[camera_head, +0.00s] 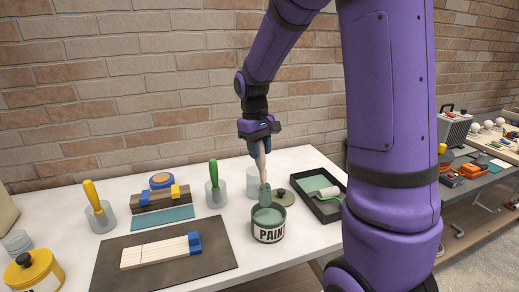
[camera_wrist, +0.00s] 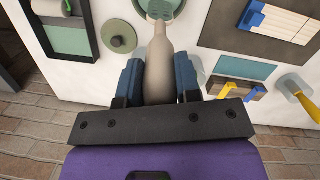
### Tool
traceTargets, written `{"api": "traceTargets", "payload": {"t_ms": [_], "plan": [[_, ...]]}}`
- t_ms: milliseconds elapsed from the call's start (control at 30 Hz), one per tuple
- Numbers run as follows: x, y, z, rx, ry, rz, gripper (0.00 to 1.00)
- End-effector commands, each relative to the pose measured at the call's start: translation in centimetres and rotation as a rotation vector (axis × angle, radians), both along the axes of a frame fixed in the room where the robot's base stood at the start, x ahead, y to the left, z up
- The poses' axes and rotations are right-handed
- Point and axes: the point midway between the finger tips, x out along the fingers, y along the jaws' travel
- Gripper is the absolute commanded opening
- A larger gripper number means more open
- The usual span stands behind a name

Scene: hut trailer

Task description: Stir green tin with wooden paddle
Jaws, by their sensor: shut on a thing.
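The green tin (camera_head: 268,229), labelled PAINT and filled with green paint, stands open on the white table in the head view. Its opening (camera_wrist: 140,6) shows at the top of the wrist view. My gripper (camera_head: 258,147) is shut on the wooden paddle (camera_head: 262,168), which hangs down nearly upright. The paddle's handle (camera_wrist: 160,70) sits between the blue fingers in the wrist view. The paddle's slotted, green-tinted lower end is over or in the tin's mouth. I cannot tell how deep it reaches.
A round lid (camera_head: 284,197) lies behind the tin. A black roller tray (camera_head: 318,185) is to the right. A clear cup (camera_head: 253,182) stands behind the tin, and a green-handled tool in a cup (camera_head: 215,186) is to the left. A dark mat (camera_head: 110,262) holds a pale board.

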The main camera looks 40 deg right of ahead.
Motion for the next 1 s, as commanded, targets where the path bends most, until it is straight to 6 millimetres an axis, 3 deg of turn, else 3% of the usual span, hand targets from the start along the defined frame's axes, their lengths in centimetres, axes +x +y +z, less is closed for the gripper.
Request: {"api": "traceTargets", "payload": {"t_ms": [367, 1000], "plan": [[0.0, 0.0, 0.2, 0.000, -0.001, 0.000, 0.07], [0.0, 0.0, 4.9, 0.000, -0.001, 0.001, 0.07]]}}
